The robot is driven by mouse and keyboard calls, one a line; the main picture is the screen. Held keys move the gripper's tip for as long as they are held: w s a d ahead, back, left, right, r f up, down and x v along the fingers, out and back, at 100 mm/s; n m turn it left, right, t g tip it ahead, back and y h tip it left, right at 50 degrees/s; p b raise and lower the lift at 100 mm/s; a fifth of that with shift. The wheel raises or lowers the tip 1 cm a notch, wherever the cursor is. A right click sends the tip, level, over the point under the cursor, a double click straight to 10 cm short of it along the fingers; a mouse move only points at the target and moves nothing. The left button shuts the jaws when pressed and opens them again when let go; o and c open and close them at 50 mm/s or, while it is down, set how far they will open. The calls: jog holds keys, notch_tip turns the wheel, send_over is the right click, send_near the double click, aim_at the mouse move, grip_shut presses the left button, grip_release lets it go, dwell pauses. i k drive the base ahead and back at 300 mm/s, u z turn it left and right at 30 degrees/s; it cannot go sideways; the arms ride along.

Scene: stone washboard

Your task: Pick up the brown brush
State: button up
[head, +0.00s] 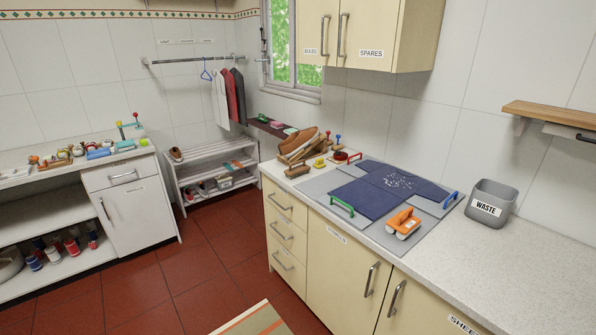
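A small brown block-shaped object (297,171), which looks like the brown brush, lies at the front left corner of the right-hand counter. It sits just in front of a brown shoe-like item (299,145) on a wooden stand. It is too small to make out its bristles clearly. A small yellow object (319,163) is close to its right. My gripper is not in view.
The counter (520,265) also holds a grey mat with dark blue cloth (362,197), an orange tool (403,223), a red ring (341,157) and a grey WASTE bin (490,203). Cabinets (372,30) hang above. The red tiled floor (205,270) is mostly clear, with a striped mat (255,322).

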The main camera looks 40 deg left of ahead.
aim_at(292, 173)
jog(key=u, duration=2.45)
jog(key=i, duration=3.2)
jog(key=z, duration=1.25)
